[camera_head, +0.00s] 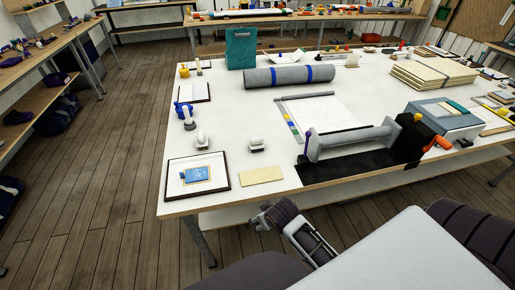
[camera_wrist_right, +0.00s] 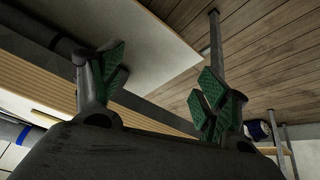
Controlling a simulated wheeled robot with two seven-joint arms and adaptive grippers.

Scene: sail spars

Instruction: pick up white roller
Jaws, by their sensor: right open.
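Two small white pieces on the near left of the white table could be the white roller: a rounded one (camera_head: 202,140) and a lower one with a dark base (camera_head: 257,145). I cannot tell which it is. My right gripper (camera_head: 262,218) is below the table's front edge, pointing left, well apart from both pieces. In the right wrist view its green-padded fingers (camera_wrist_right: 164,85) are spread, with nothing between them. My left gripper is out of view.
The white table (camera_head: 245,112) carries a framed tray (camera_head: 176,190), a beige block (camera_head: 261,175), a grey roll with blue bands (camera_head: 262,78) and a long roller device (camera_head: 350,142). The wooden floor (camera_head: 115,150) is open at left.

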